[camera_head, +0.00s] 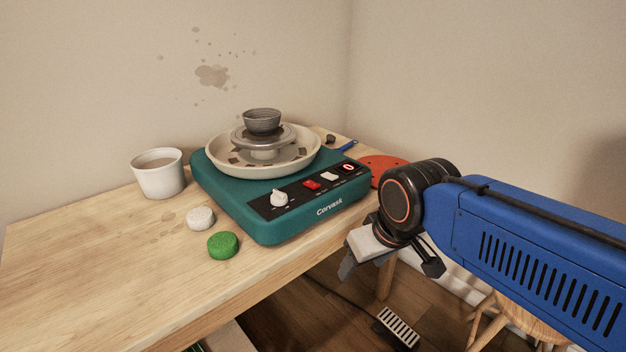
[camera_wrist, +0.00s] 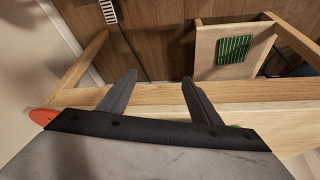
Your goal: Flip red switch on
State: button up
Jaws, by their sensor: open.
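A teal pottery wheel (camera_head: 281,224) stands on the wooden table, with a black control panel on its front. The red switch (camera_head: 312,184) is on that panel, between a white knob (camera_head: 279,198) and a white switch (camera_head: 330,176). Another red-marked control (camera_head: 348,167) sits at the panel's right end. I cannot tell the red switch's position. My gripper (camera_head: 390,272) is to the right of the wheel, in front of the table edge and apart from the panel. In the wrist view my gripper (camera_wrist: 160,80) is open and empty, with the floor and table edge beyond; the switch is not in that view.
A grey bowl (camera_head: 262,121) sits on the wheel head inside a cream splash pan (camera_head: 222,147). A white bucket (camera_head: 158,180), white sponge (camera_head: 200,218), green sponge (camera_head: 223,245) and orange disc (camera_head: 384,167) lie around the wheel. A foot pedal (camera_head: 397,326) is on the floor. The table's left front is clear.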

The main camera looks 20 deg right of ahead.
jog(key=w+r+n, duration=0.1)
jog(key=r, duration=0.1)
jog(key=w+r+n, duration=0.1)
jog(key=w+r, duration=0.1)
jog(key=shift+w+r+n+g, duration=0.2)
jog(key=shift+n+g, duration=0.2)
grip_shut()
jog(key=w+r+n+g, duration=0.5)
jog(key=w+r+n, duration=1.3)
jog(key=w, duration=0.4)
jog(key=shift+w+a, duration=0.3)
jog(key=shift+a, duration=0.15)
